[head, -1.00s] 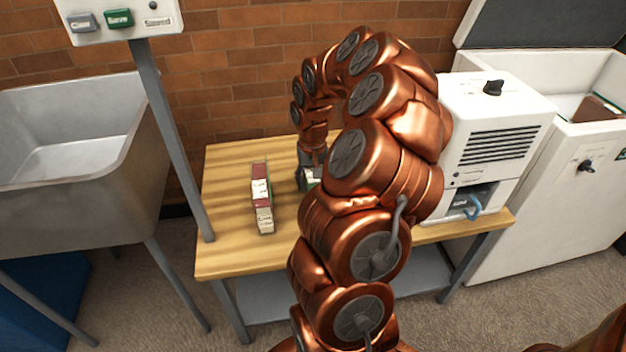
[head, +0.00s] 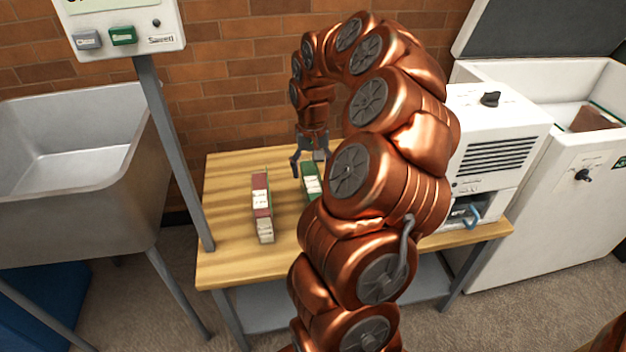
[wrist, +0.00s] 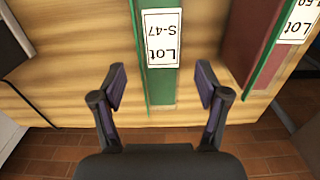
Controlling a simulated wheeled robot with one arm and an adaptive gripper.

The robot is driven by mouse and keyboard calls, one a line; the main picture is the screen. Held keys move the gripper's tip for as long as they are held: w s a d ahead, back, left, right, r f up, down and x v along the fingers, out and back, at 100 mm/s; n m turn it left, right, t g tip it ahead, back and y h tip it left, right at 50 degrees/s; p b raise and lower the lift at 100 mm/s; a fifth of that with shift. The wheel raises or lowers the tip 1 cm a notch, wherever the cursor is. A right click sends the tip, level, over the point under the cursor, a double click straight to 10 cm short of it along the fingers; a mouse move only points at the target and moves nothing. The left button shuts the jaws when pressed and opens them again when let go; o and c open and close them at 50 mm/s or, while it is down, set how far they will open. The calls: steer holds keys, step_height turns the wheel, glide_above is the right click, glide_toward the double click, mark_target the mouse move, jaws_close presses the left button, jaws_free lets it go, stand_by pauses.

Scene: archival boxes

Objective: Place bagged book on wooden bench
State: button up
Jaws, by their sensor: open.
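A green book (head: 311,181) with a white label rests on the wooden bench (head: 230,262). Part of it is hidden behind my arm in the head view. In the wrist view the green book (wrist: 160,88) shows "Lot S-47" upside down. I cannot make out a bag around it. My gripper (head: 311,160) is open and empty just above and behind the book. In the wrist view the fingers of my gripper (wrist: 161,82) lie either side of the book, apart from it.
A maroon and green labelled book (head: 261,207) stands left of the green one, with a gap between. A white machine (head: 490,150) is on the bench's right end. A grey post (head: 175,150) and metal sink (head: 80,160) are left. An open white chest (head: 570,180) is right.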

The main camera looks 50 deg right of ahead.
steer(key=shift+r, duration=2.2)
steer(key=s+a+r+n, duration=0.1)
steer(key=s+a+n, duration=0.15)
steer(key=a, duration=0.75)
steer(key=s+a+r+n, duration=0.1)
steer(key=a+r+n, duration=0.15)
steer(key=a, duration=0.85)
steer(key=s+a+f+n+g, duration=0.1)
steer(key=s+a+f, duration=0.1)
steer(key=s+a, duration=0.3)
steer(key=s+a+f+n+g, duration=0.1)
steer(key=s+a+f, duration=0.1)
steer(key=s+a, duration=0.4)
steer(key=s, duration=0.5)
steer(key=shift+s+f+g, duration=0.2)
steer(key=shift+s+g, duration=0.1)
step_height(320, 180, up, 25)
steer(key=s+p, duration=0.1)
steer(key=p, duration=2.2)
steer(key=shift+t+p, duration=0.4)
